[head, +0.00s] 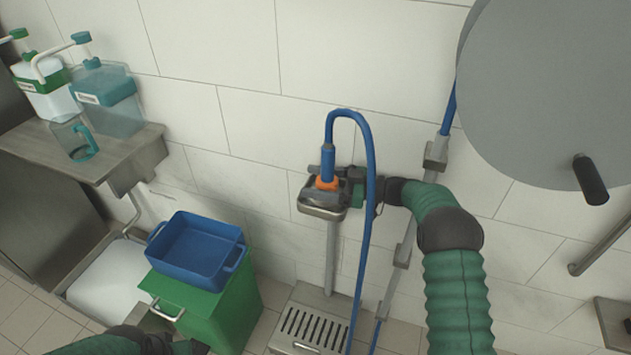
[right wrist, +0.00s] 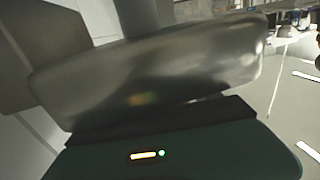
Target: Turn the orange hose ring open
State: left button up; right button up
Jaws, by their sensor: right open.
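The orange hose ring (head: 327,183) sits at the foot of the blue hose connector (head: 328,160), on top of a metal fixture (head: 322,210) standing by the wall. My right gripper (head: 338,182) reaches in from the right at the ring's height. It is open, with its dark fingers close around or beside the ring; contact cannot be told. In the right wrist view a blurred metal body (right wrist: 150,75) fills the middle, and the ring is not clearly seen. My left gripper (head: 190,346) shows only partly at the bottom edge, its jaws unclear.
The blue hose (head: 369,230) loops up and hangs down in front of my right gripper. A large grey disc (head: 550,80) with a dark handle is at upper right. A blue tub (head: 195,250) on a green box (head: 235,305) stands left. A grated metal base (head: 310,325) lies below.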

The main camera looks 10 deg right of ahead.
jog(key=p+v, duration=0.3)
jog(key=v, duration=1.4)
jog(key=shift+w, duration=0.1)
